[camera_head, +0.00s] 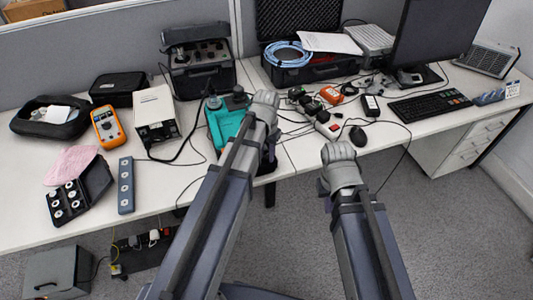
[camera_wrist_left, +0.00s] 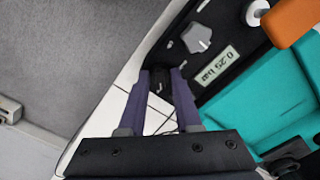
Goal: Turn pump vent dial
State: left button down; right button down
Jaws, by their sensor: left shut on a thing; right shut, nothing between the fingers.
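The teal pump (camera_head: 221,124) stands near the front edge of the table, partly hidden behind my left arm. My left gripper (camera_wrist_left: 164,78) is shut on a small black dial (camera_wrist_left: 161,84) with a white mark, at the panel's edge. In the head view, its wrist hides its fingers. My right gripper (camera_head: 324,187) is shut and empty in front of the table edge, mostly hidden under its wrist.

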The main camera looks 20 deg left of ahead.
aim_at(267, 156)
pick_arm(q)
jog(key=c, duration=0.6)
grip_release()
jog(key=shift+r, duration=0.1)
notch_tip(267, 156, up, 8)
jog(key=p, duration=0.8)
jog(key=shift+f, duration=0.2)
jog(key=shift+s+d, duration=0.2)
jog(key=s+d+m+y, duration=0.1)
jog(key=s+d, duration=0.9)
jog(key=s, duration=0.3)
jog(key=shift+s+d, duration=0.15)
jog(key=shift+s, duration=0.25)
